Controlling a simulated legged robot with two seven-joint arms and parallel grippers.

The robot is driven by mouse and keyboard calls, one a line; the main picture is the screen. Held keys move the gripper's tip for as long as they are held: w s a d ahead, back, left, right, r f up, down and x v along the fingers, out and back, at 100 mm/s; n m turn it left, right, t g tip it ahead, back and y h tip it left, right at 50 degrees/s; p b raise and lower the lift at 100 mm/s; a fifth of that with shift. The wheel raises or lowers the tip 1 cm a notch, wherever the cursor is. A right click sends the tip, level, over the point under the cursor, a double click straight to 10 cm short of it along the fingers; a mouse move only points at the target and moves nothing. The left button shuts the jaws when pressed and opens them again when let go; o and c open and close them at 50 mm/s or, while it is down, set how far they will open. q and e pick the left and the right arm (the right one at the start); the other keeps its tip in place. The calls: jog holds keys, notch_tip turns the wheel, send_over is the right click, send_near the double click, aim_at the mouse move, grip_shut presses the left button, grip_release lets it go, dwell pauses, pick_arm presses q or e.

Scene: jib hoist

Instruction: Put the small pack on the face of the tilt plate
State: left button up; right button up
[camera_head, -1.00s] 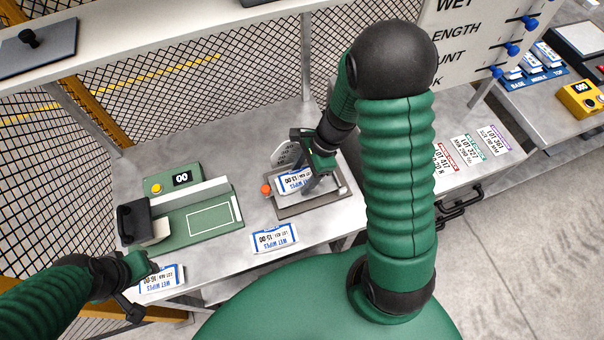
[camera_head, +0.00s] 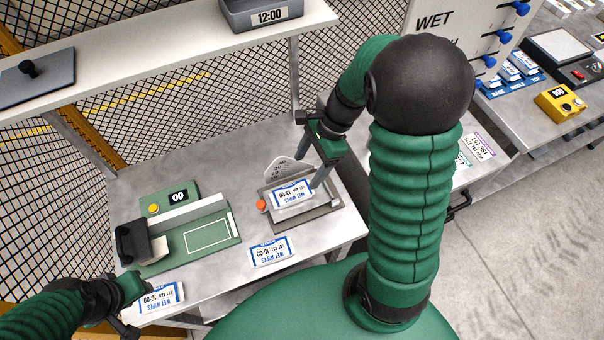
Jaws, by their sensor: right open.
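A small white and blue wet-wipes pack (camera_head: 292,194) lies on the face of the grey tilt plate (camera_head: 322,212), which has a red knob at its left and a rounded scale behind. My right gripper (camera_head: 309,172) is open just above and behind this pack, its fingers apart. A second pack (camera_head: 271,252) lies flat on the table in front of the plate. A third pack (camera_head: 162,297) lies at the table's front left. My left gripper (camera_head: 135,307) is beside that pack's left end, its fingers apart.
A green device (camera_head: 190,232) with a display and black handle stands left of the plate. A shelf (camera_head: 150,58) with a grey bin (camera_head: 262,14) marked 12:00 runs above the table. A lettered board (camera_head: 440,40) and side table stand right.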

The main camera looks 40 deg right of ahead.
pick_arm(q)
jog(key=shift+w+a, duration=0.1)
pick_arm(e)
jog(key=s+a+n+t+h, duration=0.1)
jog(key=s+a+n+h, duration=0.2)
jog(key=a+n, duration=0.5)
jog(key=n+h, duration=0.1)
jog(key=n, duration=1.1)
jog(key=shift+a+f+n+t, duration=0.3)
jog(key=shift+a, duration=0.1)
pick_arm(q)
jog(key=shift+a, duration=0.1)
pick_arm(e)
jog(key=shift+s+a, duration=0.1)
pick_arm(q)
jog(key=shift+a+f, duration=0.1)
jog(key=shift+a, duration=0.15)
pick_arm(e)
jog(key=shift+a, duration=0.2)
